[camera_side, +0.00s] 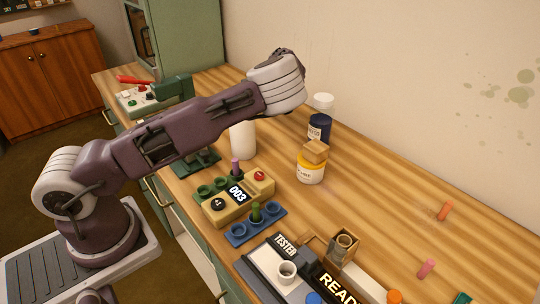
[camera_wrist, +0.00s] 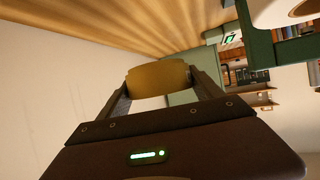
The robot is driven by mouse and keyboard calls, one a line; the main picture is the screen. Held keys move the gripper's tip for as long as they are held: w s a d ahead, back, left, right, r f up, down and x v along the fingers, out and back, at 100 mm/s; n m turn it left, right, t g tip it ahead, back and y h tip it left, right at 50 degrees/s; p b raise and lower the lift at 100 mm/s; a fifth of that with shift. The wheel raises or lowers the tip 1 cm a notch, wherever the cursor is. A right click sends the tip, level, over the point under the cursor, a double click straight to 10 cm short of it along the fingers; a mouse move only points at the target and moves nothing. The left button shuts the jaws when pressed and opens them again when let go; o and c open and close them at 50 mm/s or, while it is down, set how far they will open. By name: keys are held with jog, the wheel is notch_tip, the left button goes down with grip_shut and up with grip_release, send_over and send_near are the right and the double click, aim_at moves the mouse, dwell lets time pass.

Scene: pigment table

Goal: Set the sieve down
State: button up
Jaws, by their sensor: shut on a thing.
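In the wrist view my gripper (camera_wrist: 160,84) has its two fingers closed on a plain tan-yellow piece (camera_wrist: 158,78). I take this to be part of the sieve, but its mesh and full shape do not show. It is held clear of the wooden table (camera_wrist: 110,22), which shows beyond it. In the side view my wrist is raised above the back of the table, near the wall. My fingers and the held piece are hidden behind my arm there.
A white cylinder (camera_side: 243,142) stands below my forearm. A yellow-banded jar (camera_side: 311,172) with a wooden block on top and a dark blue jar (camera_side: 319,127) stand at the back. The numbered box (camera_side: 238,195) and tester (camera_side: 285,245) are in front. The right rear table is mostly clear.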

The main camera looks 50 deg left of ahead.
jog(key=s+d+r+m+t+h, duration=0.1)
jog(key=m+t, duration=0.1)
jog(key=s+d+r+m+t+h, duration=0.1)
jog(key=d+r+m+t, duration=0.1)
jog(key=shift+d+r, duration=0.1)
jog(key=s+d+r+m+t+h, duration=0.25)
jog(key=d+m+h, duration=0.25)
jog(key=d, duration=0.5)
jog(key=s+d+r+m+t+h, duration=0.25)
jog(key=d+m+h, duration=0.25)
jog(key=d, duration=0.4)
jog(key=s+d+f+m+h, duration=0.1)
jog(key=s+m+h, duration=0.3)
jog(key=s, duration=0.3)
send_over(344, 210)
notch_tip(344, 210, down, 14)
jog(key=shift+n+g+y, duration=0.3)
jog(key=shift+n+y, duration=0.2)
jog(key=shift+w+f, duration=0.1)
jog(key=shift+f, duration=3.2)
jog(key=shift+f, duration=0.4)
jog(key=shift+f, duration=0.25)
